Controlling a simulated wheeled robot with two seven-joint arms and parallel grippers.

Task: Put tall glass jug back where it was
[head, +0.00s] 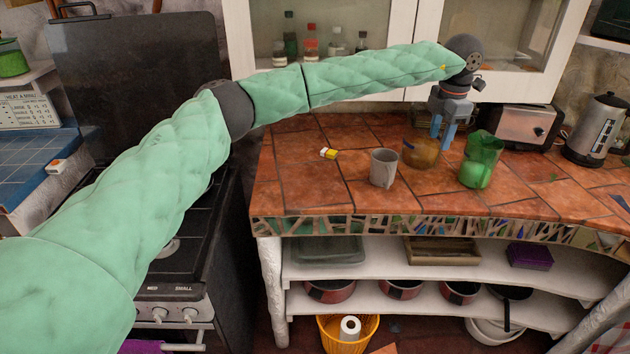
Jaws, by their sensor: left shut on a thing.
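My left gripper (443,143) reaches over the tiled counter with its fingers pointing down. It is shut at the right rim of an amber see-through glass vessel (420,154), which is upright at the counter's surface; I cannot tell whether its base touches the tiles. A green glass jug (480,163) stands upright just right of the gripper, apart from the fingers. I cannot tell for sure which of the two glass vessels is the task's tall glass jug. My right gripper is not in view.
A grey mug (384,167) stands left of the amber vessel. A small yellow-and-white item (328,153) lies further left. A toaster (517,126) and a kettle (596,130) stand at the back right. The counter's left part and front right are mostly clear.

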